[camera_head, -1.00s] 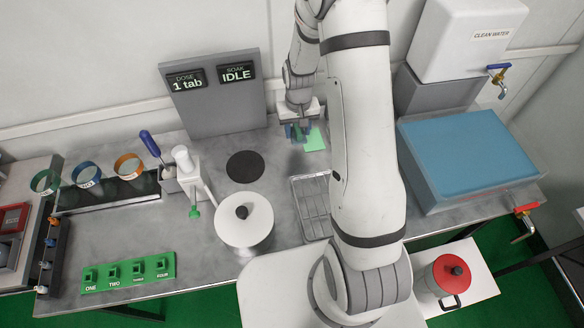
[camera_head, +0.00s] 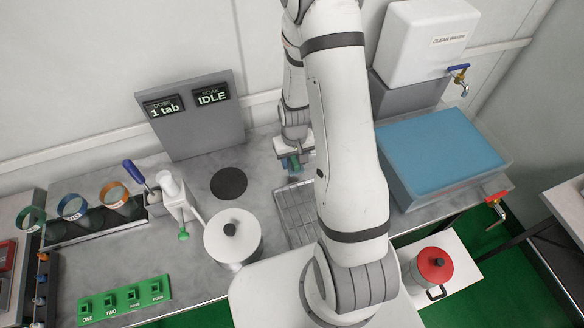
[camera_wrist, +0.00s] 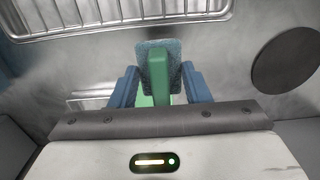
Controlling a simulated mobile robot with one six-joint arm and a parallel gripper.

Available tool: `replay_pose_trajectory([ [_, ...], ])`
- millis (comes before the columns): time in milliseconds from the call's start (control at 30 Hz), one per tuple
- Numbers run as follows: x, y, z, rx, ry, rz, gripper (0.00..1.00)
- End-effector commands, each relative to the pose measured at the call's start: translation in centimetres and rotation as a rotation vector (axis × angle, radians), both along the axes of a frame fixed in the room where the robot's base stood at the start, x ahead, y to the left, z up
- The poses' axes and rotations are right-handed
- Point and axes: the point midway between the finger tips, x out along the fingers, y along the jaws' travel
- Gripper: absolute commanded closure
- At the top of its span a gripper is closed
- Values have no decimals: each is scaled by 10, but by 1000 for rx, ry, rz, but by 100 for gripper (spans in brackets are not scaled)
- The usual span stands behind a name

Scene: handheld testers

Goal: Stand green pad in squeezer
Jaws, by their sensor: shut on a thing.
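My gripper (camera_head: 290,163) is above the bench, behind the wire rack. In the wrist view its blue fingers (camera_wrist: 160,84) are closed on the green pad (camera_wrist: 188,82), which has a blue-grey spongy face (camera_wrist: 151,58). The pad stands up between the fingers, and its lower part is hidden by my gripper. A white upright device with a lever and a green tip (camera_head: 176,197), which may be the squeezer, stands on the bench to the left, well apart from my gripper.
The wire rack (camera_head: 296,212) lies just in front of my gripper. A black disc (camera_head: 229,183) and a lidded white pot (camera_head: 232,238) lie between gripper and white device. The blue-topped basin (camera_head: 440,152) is at right, the grey display panel (camera_head: 195,118) behind.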

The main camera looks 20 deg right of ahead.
Motion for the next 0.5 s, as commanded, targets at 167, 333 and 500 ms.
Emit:
replay_pose_trajectory([
  [167, -1, 0, -16, 0, 3, 0, 79],
  [333, 0, 1, -37, 0, 2, 1, 79],
  [500, 0, 1, -44, 0, -1, 1, 79],
])
